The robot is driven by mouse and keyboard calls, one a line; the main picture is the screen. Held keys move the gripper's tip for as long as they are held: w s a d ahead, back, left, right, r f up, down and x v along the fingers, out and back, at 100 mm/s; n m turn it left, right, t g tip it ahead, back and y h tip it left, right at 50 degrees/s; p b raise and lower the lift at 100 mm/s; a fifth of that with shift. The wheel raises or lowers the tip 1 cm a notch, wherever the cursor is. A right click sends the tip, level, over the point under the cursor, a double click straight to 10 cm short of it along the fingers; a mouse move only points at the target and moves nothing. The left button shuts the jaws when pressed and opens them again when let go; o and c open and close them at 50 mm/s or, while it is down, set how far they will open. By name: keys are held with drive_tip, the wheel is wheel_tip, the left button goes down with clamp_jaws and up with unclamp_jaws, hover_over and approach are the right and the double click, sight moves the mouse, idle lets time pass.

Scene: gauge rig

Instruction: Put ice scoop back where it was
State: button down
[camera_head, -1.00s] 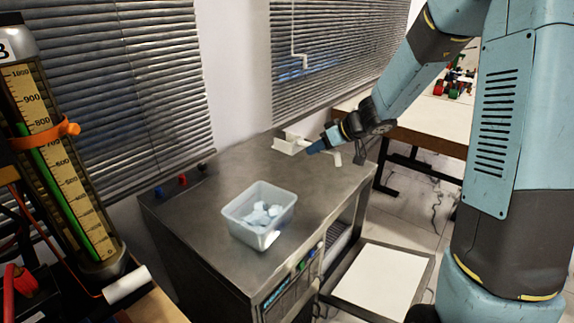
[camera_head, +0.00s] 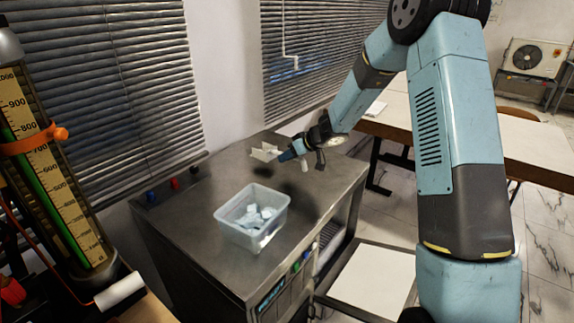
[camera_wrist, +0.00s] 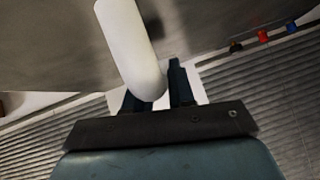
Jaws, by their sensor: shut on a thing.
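The white ice scoop (camera_head: 265,152) is in my gripper (camera_head: 284,156), over the far part of the grey metal bench. Its pale handle end (camera_head: 305,165) shows on the other side of the fingers. A dark shadow lies on the bench below, so the scoop appears raised. In the wrist view my gripper (camera_wrist: 160,85) is shut on the scoop, whose rounded white handle (camera_wrist: 130,45) fills the upper middle. A translucent tub (camera_head: 233,232) with pale ice pieces (camera_head: 258,214) stands on the bench, nearer than the gripper.
The metal bench (camera_head: 190,225) has free room around the tub. Red, blue and dark knobs (camera_head: 174,184) stand along its back left edge. A gauge with an orange clamp (camera_head: 45,140) is at left. Window blinds (camera_head: 100,80) rise behind. A pale table (camera_head: 390,130) is behind the arm.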

drive_tip(key=shift+w+a+f, duration=0.1)
drive_tip(key=shift+w+f, duration=0.1)
drive_tip(key=shift+f, duration=1.6)
drive_tip(key=c, duration=1)
unclamp_jaws()
drive_tip(key=shift+o, duration=0.2)
drive_tip(key=v, duration=1.2)
